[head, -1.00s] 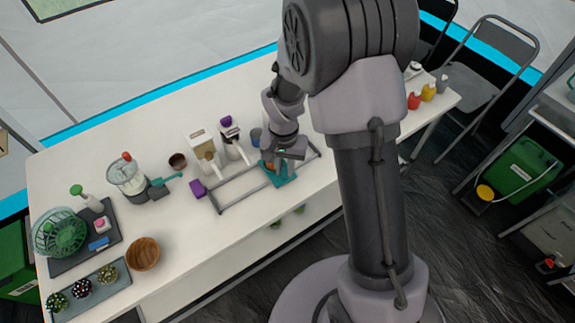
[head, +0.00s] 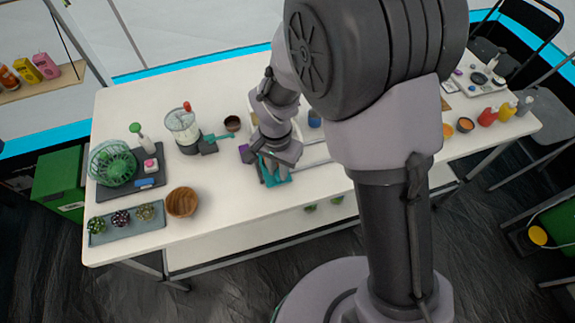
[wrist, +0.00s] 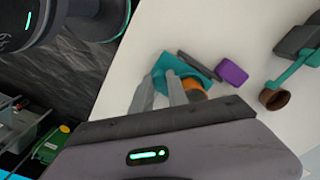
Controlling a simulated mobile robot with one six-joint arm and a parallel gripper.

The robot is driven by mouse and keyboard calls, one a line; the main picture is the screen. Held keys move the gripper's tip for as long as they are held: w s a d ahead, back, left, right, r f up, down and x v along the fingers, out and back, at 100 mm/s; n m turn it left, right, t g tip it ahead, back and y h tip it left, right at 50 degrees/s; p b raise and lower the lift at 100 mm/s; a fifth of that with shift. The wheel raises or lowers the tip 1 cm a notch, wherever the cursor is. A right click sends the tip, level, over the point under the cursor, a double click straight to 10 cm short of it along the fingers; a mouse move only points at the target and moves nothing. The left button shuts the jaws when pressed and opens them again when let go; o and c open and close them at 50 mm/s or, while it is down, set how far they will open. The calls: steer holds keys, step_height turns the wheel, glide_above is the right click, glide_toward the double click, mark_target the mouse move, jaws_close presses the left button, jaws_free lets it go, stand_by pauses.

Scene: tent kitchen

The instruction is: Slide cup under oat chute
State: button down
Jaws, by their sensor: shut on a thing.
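A teal carriage (head: 276,178) sits near the left end of a grey rail frame (head: 318,160) on the white table. In the wrist view the teal carriage (wrist: 186,66) bears an orange cup (wrist: 196,89), partly hidden by a finger. My gripper (head: 268,171) is down at the carriage. In the wrist view its fingers (wrist: 160,80) are shut on a teal part of the carriage; the exact contact is hard to see. A purple block (wrist: 232,74) lies just beyond the carriage, apart from the cup. The dispensers behind the rail, with any oat chute, are mostly hidden by my arm now.
A blender (head: 183,127) with a teal lever (head: 217,137) and a brown cup (head: 232,123) stand left of the rail. A wooden bowl (head: 182,202) and a green basket (head: 112,163) are farther left. Bare table lies in front of the blender.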

stand_by(0.3)
steer(key=c, duration=1.6)
jaws_free()
steer(key=shift+a, duration=0.1)
steer(key=shift+c, duration=0.2)
steer(key=o, duration=0.3)
steer(key=shift+s+a, duration=0.1)
steer(key=shift+a, duration=0.05)
steer(key=shift+o, duration=0.2)
step_height(320, 180, up, 17)
steer(key=p, duration=0.7)
steer(key=shift+r, duration=0.2)
